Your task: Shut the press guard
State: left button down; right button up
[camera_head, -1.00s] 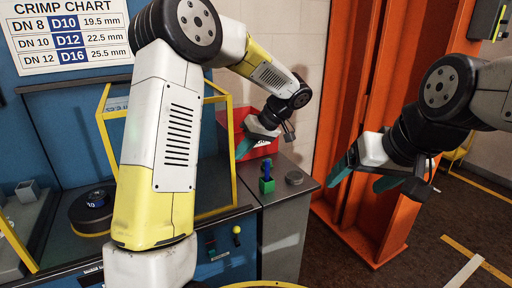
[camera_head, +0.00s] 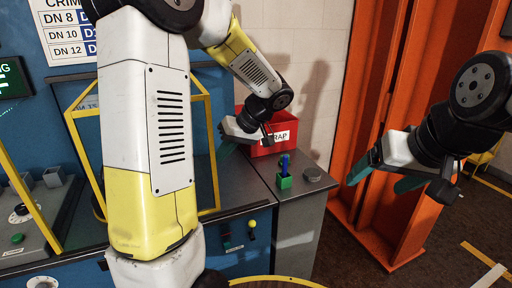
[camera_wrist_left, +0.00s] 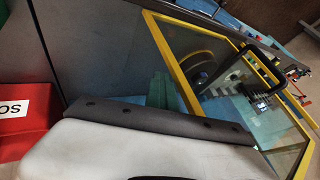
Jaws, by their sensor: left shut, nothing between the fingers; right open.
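The press guard is a clear panel in a yellow frame (camera_head: 213,170), standing over the blue bench. My left arm hides much of it in the head view. In the left wrist view the guard (camera_wrist_left: 200,28) shows a black handle (camera_wrist_left: 250,62). My left gripper (camera_head: 225,150) is shut and empty, just right of the guard's right post. Its teal fingertips (camera_wrist_left: 161,92) are close beside the frame in the wrist view; I cannot tell whether they touch. My right gripper (camera_head: 380,178) is open and empty in the air, in front of the orange rack.
A green block with a blue pin (camera_head: 285,181) and a dark round disc (camera_head: 312,174) sit on that top. The orange rack (camera_head: 400,100) stands right. A control box (camera_head: 25,235) is at far left.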

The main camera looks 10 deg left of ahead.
pick_arm(q)
jog(key=s+a, duration=0.8)
jog(key=a, duration=0.4)
jog(key=shift+s+a, duration=0.15)
jog(key=shift+s, duration=0.05)
